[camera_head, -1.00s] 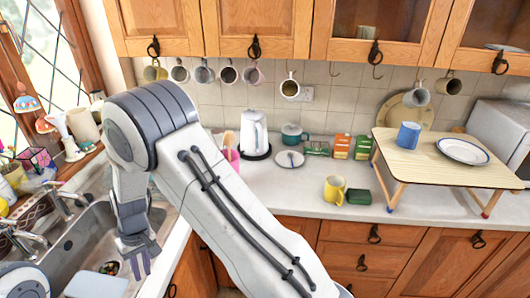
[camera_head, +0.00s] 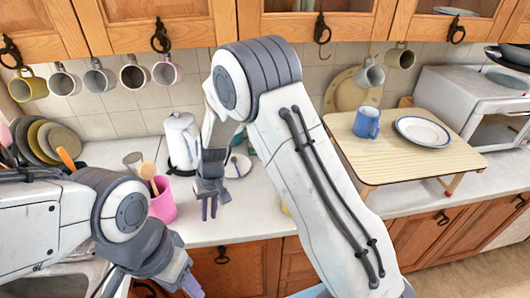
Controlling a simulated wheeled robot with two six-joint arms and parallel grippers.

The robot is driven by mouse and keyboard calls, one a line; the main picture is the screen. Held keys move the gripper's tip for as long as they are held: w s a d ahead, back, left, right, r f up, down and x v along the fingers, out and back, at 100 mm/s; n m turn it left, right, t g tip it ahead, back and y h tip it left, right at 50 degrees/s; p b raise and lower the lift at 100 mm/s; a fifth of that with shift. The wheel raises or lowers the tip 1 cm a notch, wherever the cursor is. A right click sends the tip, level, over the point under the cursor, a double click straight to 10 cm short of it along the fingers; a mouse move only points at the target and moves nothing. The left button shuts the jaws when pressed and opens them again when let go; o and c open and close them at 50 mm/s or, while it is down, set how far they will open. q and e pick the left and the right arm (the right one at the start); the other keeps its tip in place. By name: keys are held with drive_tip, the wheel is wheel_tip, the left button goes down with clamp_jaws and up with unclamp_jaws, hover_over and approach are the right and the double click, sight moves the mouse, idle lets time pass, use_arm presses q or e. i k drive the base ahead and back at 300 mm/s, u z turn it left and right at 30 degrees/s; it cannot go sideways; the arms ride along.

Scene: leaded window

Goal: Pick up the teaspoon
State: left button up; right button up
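My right gripper (camera_head: 209,207) points down over the counter, in front of and a little left of the saucer. Its fingers are slightly apart with nothing seen between them. My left gripper (camera_head: 190,284) is at the bottom edge, partly cut off, so its opening cannot be judged.
A wooden tray table (camera_head: 385,152) bears a blue mug (camera_head: 367,122) and a plate (camera_head: 422,131). Mugs hang above. My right arm hides much of the counter.

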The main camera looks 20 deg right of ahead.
sight(234, 159)
drive_tip(key=z, duration=0.25)
drive_tip(key=i, duration=1)
drive_tip(key=z, duration=0.15)
